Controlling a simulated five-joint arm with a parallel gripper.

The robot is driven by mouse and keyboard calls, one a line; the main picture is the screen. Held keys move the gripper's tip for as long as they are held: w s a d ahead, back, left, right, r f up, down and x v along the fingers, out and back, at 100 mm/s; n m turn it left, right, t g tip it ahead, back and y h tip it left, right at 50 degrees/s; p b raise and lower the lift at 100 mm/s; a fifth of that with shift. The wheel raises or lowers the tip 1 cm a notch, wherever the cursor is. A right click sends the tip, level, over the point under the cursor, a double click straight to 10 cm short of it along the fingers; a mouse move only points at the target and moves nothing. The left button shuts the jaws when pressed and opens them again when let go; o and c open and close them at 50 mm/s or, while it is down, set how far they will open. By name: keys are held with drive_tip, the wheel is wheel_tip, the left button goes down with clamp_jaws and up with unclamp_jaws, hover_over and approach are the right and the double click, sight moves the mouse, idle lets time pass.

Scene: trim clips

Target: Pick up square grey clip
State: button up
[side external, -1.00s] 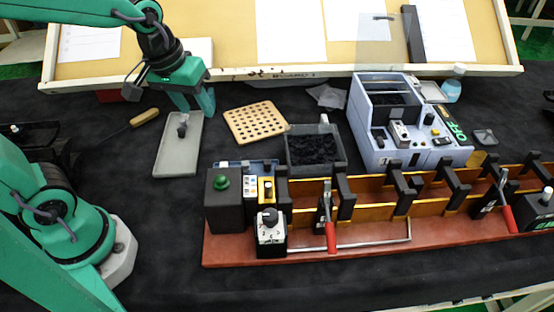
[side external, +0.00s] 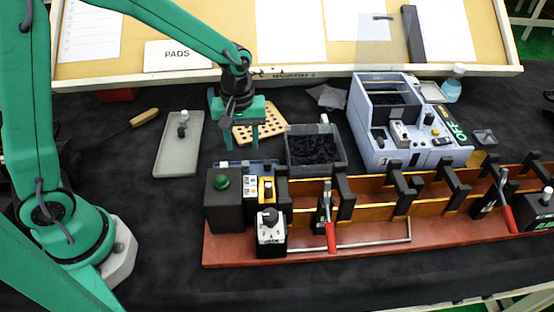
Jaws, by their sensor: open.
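My gripper (side external: 241,144) is open and empty, with its two green fingers pointing down. It is above the table between the grey tray and the dark bin, in front of the perforated wooden board (side external: 262,122), which it partly hides. A small grey piece (side external: 183,127) stands on the grey tray (side external: 176,160) to the gripper's left. The open bin (side external: 343,166) to its right holds a heap of dark small pieces (side external: 313,149). I cannot single out a square grey clip for sure. A small dark grey square item (side external: 484,137) lies at the far right.
A red-based fixture (side external: 345,250) with black uprights and red-handled clamps spans the front right. A black box with a green button (side external: 222,182) stands at its left end. A blue-grey machine (side external: 365,115) stands right of the bin. Dark table left of the fixture is clear.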

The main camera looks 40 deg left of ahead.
sight(245, 163)
drive_tip(key=shift+f, duration=0.15)
drive_tip(key=shift+f, duration=1.15)
drive_tip(key=shift+f, duration=0.15)
drive_tip(key=shift+w+f, duration=0.1)
drive_tip(key=shift+f, duration=2.35)
clamp_jaws()
